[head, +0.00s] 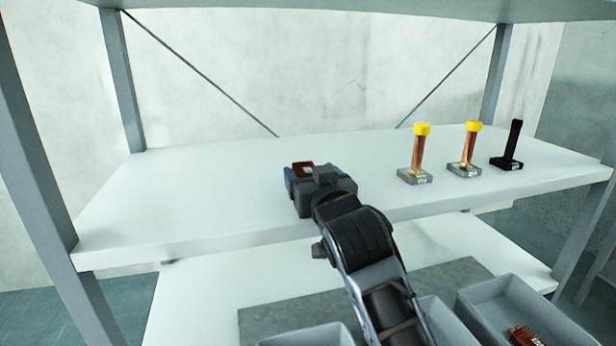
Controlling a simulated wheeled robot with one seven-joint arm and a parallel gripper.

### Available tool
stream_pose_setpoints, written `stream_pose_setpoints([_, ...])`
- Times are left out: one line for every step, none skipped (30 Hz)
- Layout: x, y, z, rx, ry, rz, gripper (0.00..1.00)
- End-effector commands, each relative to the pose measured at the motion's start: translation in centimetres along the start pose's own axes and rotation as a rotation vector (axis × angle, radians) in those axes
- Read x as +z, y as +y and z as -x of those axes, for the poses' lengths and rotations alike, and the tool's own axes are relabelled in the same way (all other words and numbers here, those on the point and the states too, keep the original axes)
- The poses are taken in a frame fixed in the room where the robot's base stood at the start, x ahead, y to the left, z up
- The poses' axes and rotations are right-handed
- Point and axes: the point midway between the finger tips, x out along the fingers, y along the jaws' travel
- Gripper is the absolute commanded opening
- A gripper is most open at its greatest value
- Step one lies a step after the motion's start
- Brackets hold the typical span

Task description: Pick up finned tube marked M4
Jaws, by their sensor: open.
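My gripper (308,178) is at the end of my arm, over the left-middle of the white shelf board, and it is open. A copper-brown piece (303,167) shows at the fingers, mostly hidden by the gripper; I cannot tell whether it is a finned tube or whether the fingers touch it. A copper-coloured finned piece (523,337) with a small white label lies in the grey bin at the lower right, cut off by the picture edge. No M4 mark is readable.
Two copper posts with yellow tops (420,152) (469,148) and a black post (512,146) stand on square bases right of my gripper. Grey bins (480,291) sit on the lower level. The shelf board (180,190) is clear at left; grey uprights (123,80) flank it.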

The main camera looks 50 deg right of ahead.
Motion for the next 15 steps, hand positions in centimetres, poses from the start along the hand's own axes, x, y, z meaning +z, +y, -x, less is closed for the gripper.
stream_pose_setpoints([-0.04, 0.01, -0.33, 0.000, 0.000, 0.000, 0.77])
stream_pose_setpoints([0.00, 0.00, -0.43, 0.000, -0.001, 0.000, 0.77])
stream_pose_setpoints([0.03, -0.01, -0.49, 0.000, -0.001, 0.000, 0.77])
stream_pose_setpoints([0.05, -0.02, -0.50, -0.001, -0.001, 0.000, 0.77])
stream_pose_setpoints([0.06, -0.02, -0.49, -0.001, -0.001, 0.000, 0.77])
stream_pose_setpoints([0.07, -0.02, -0.48, -0.001, -0.001, 0.000, 0.77])
stream_pose_setpoints([0.07, -0.02, -0.47, -0.001, -0.001, 0.000, 0.77])
stream_pose_setpoints([0.07, -0.02, -0.47, 0.000, -0.001, 0.000, 0.77])
stream_pose_setpoints([0.06, -0.01, -0.46, 0.000, -0.001, 0.000, 0.75])
stream_pose_setpoints([0.07, -0.01, -0.46, 0.000, -0.001, 0.000, 0.72])
stream_pose_setpoints([0.06, -0.01, -0.46, 0.000, -0.001, 0.000, 0.69])
stream_pose_setpoints([0.06, -0.01, -0.45, 0.000, -0.001, 0.000, 0.65])
stream_pose_setpoints([0.06, -0.01, -0.45, 0.000, -0.001, 0.000, 0.62])
stream_pose_setpoints([0.06, -0.01, -0.45, 0.000, -0.001, 0.000, 0.59])
stream_pose_setpoints([0.06, -0.01, -0.45, 0.000, -0.001, 0.000, 0.56])
